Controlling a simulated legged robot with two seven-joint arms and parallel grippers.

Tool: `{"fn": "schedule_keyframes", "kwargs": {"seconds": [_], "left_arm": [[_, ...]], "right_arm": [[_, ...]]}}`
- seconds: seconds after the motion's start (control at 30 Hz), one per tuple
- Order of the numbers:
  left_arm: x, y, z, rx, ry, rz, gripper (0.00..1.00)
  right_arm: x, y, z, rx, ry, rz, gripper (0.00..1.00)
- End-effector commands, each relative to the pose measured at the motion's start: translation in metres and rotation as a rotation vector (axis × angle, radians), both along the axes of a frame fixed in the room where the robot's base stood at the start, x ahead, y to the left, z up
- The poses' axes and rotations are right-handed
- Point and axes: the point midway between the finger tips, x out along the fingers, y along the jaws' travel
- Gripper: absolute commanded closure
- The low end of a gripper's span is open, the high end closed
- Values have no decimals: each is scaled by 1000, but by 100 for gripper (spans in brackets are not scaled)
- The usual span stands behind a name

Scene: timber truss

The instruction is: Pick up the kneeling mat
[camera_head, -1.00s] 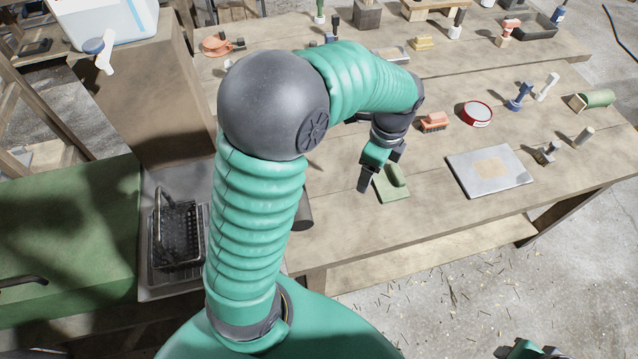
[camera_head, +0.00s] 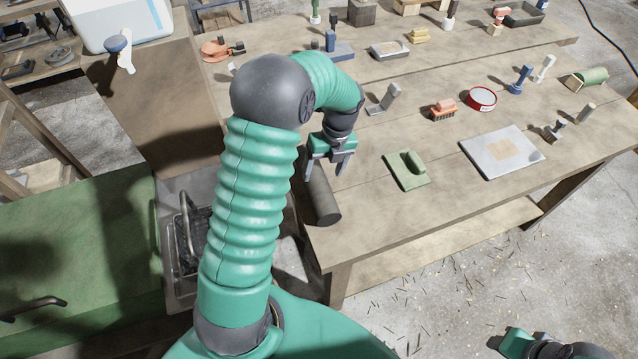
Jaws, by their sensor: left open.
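A dark grey roll (camera_head: 322,203), seemingly the kneeling mat, lies at the near left end of the workbench. Its near round end faces me, and its far part is partly hidden by my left arm and gripper. My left gripper (camera_head: 327,170) is open, with its two fingers pointing down at the far part of the roll. I cannot tell whether the fingers touch it or stand around it. Part of my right gripper (camera_head: 545,347) shows at the bottom right edge, away from the bench; its jaws cannot be made out.
A green float (camera_head: 407,170) lies right of the roll, with a grey metal plate (camera_head: 502,152) beyond it. An orange brush (camera_head: 443,110) and a red round tin (camera_head: 481,98) lie farther back. A sink with a black basket (camera_head: 188,240) is at left.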

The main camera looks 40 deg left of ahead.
Motion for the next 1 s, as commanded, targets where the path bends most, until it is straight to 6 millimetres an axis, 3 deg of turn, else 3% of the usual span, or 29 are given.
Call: {"fn": "schedule_keyframes", "kwargs": {"seconds": [0.2,0.47,0.93,1.0], "left_arm": [[-10,4,-38,-1,6,1,27],[-11,1,-42,3,2,1,27],[-10,4,-42,1,1,1,87],[-10,5,-42,2,0,1,87]], "right_arm": [[0,0,2,0,0,1,54],[0,0,2,0,0,1,54],[0,0,2,0,0,1,54],[0,0,2,0,0,1,54]]}}
